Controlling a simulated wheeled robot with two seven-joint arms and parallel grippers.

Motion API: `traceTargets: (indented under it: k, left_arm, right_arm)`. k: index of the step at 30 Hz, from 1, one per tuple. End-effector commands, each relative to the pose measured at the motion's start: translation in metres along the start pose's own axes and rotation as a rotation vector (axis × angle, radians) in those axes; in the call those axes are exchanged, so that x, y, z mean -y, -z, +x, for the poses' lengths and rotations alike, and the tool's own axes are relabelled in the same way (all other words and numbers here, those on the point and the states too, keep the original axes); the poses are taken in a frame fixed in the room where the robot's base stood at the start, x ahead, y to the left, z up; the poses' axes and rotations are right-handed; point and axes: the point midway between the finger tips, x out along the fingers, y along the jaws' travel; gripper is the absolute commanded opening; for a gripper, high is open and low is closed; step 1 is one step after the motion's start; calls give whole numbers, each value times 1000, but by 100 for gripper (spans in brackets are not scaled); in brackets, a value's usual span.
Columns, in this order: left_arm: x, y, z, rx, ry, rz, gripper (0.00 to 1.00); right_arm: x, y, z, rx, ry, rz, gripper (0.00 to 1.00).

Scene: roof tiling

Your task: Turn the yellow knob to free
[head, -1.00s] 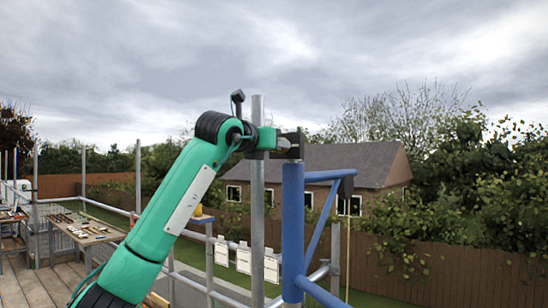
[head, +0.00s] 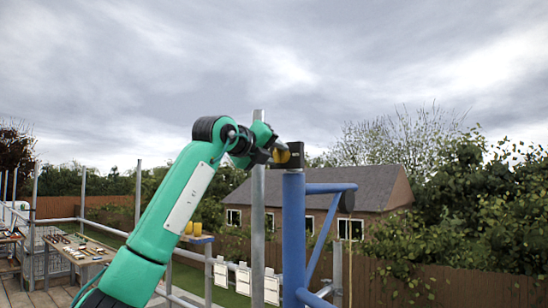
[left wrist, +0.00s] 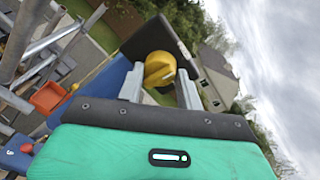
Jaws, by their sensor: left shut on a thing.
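The yellow knob (head: 282,154) sits on the left side of a black box (head: 296,153) on top of a blue post (head: 293,225). My left gripper (head: 276,154) reaches it from the left in the head view. In the left wrist view, the round yellow knob (left wrist: 160,67) lies between the two grey fingers of my left gripper (left wrist: 160,80), which is shut on it. A dark mark or ridge shows on its face, but I cannot read its setting. The dark box plate (left wrist: 163,36) is behind it. My right gripper is not in view.
A grey scaffold pole (head: 258,215) stands upright just beside my left wrist. A blue brace (head: 325,235) runs off the post to the right. White tags (head: 243,280) hang on the rail below. A bench with tools (head: 78,249) is at left. Open sky lies above.

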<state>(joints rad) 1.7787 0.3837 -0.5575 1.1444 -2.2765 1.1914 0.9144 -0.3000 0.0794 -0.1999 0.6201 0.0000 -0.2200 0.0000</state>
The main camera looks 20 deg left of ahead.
Motion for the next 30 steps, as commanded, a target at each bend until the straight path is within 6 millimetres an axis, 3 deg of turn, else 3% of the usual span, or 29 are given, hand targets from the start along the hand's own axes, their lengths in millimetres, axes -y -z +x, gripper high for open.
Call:
traceTargets:
  k: [18, 19, 22, 30]
  left_arm:
    - [0, -2, -1, 0, 5, -44, 13]
    - [0, -2, -1, 0, 5, -44, 38]
    - [0, -2, -1, 0, 4, -43, 58]
    - [0, -1, -1, -2, 4, -42, 58]
  right_arm:
    - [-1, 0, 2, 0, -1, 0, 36]
    - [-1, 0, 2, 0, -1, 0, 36]
    - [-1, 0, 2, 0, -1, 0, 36]
    - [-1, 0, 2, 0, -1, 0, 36]
